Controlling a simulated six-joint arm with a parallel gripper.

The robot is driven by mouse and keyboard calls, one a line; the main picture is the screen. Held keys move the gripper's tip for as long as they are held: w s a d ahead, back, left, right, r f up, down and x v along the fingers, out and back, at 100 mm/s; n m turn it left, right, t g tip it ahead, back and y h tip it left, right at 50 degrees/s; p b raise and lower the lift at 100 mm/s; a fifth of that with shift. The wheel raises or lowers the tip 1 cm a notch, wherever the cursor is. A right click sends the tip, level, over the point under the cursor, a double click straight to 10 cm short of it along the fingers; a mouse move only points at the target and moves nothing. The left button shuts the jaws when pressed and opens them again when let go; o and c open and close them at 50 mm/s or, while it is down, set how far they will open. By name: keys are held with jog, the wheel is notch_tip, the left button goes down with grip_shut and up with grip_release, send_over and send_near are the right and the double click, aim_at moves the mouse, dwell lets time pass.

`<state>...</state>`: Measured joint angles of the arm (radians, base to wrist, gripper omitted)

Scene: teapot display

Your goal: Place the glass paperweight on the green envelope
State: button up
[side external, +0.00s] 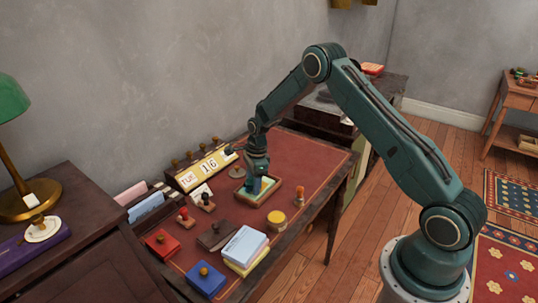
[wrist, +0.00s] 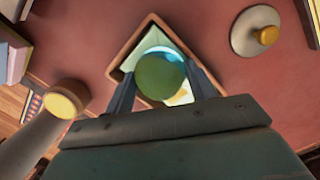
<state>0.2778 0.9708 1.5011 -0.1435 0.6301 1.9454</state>
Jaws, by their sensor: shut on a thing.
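My gripper (side external: 254,184) points down over a small wooden tray (side external: 261,203) on the red desk top. In the wrist view, my gripper's two fingers (wrist: 160,88) are shut on the round glass paperweight (wrist: 160,74), which looks green and clear. Behind it lies the tray (wrist: 127,48) with pale greenish paper (wrist: 151,39) inside, which appears to be the green envelope. The envelope also shows as a teal patch (side external: 267,184) in the side view. The paperweight is not clear in the side view. I cannot tell whether it touches the envelope.
The desk's far right is clear.

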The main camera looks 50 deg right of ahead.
jog(key=o, duration=1.2)
jog(key=r, duration=0.4)
jog(key=d+r, duration=0.1)
jog(key=r, duration=0.7)
jog(key=shift+s+d+r, duration=0.15)
jog(key=shift+s, duration=0.25)
